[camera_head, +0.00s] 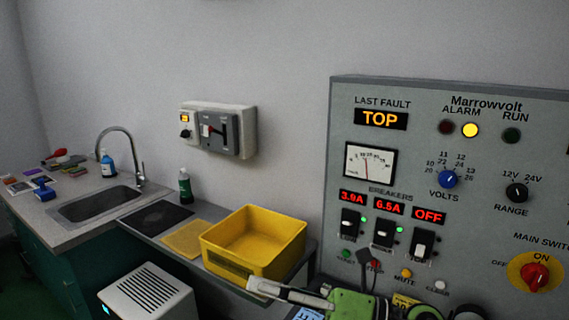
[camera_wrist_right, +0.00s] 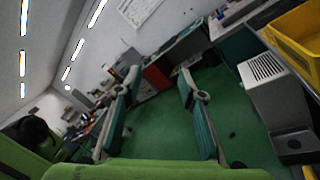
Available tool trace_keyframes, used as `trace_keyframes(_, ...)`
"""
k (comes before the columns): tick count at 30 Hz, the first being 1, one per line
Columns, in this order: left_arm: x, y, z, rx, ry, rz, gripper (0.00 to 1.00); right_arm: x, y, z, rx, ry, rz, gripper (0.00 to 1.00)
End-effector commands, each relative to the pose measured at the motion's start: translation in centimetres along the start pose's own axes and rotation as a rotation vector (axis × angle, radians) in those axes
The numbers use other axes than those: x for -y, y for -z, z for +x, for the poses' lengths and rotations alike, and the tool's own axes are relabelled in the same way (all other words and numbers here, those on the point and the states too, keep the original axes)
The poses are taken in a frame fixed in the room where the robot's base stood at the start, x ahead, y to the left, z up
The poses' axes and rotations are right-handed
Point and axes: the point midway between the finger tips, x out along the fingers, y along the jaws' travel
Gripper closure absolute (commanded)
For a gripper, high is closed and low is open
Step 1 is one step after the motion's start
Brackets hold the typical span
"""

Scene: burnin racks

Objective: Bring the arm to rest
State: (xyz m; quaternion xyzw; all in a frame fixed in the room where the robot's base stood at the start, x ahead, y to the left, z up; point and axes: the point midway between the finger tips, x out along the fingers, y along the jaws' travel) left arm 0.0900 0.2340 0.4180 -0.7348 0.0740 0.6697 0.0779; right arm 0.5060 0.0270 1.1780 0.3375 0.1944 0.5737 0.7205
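My right gripper (camera_head: 304,274) shows at the bottom of the head view, in front of the yellow bin and the lower left of the control panel. Its green body is cut off by the bottom edge. In the right wrist view, the gripper (camera_wrist_right: 159,78) has its two fingers spread wide apart, with nothing between them but a view of the green floor. My left gripper is in neither view.
The grey control panel (camera_head: 460,235) stands close on the right, with switches and knobs. A yellow bin (camera_head: 228,266) sits on a shelf at the wall. A white box-shaped unit (camera_head: 150,295) stands below it. A sink counter (camera_head: 47,228) is at left.

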Motion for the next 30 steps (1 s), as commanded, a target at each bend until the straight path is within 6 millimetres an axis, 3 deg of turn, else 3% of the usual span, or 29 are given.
trace_keyframes(4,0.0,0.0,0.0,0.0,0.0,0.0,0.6,-1.0,-4.8,-1.6,0.364,-0.064,0.288,0.63)
trace_keyframes(8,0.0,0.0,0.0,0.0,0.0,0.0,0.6,1.3,-7.8,-5.6,0.671,-0.065,0.56,0.63)
trace_keyframes(11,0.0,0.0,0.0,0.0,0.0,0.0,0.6,4.6,-8.2,-9.7,0.898,-0.033,0.78,0.63)
trace_keyframes(14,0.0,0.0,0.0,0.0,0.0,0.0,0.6,8.5,-6.5,-14.2,1.114,0.029,1.005,0.63)
trace_keyframes(17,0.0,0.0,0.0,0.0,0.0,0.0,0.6,12.3,-2.7,-18.7,1.318,0.12,1.234,0.63)
trace_keyframes(21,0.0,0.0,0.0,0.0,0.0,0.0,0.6,15.9,5.7,-24.1,1.571,0.297,1.546,0.63)
trace_keyframes(25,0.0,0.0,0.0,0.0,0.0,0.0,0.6,16.7,14.3,-27.6,1.749,0.487,1.79,0.63)
trace_keyframes(30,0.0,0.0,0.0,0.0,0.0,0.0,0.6,15.0,23.1,-30.0,1.887,0.712,2.013,0.63)
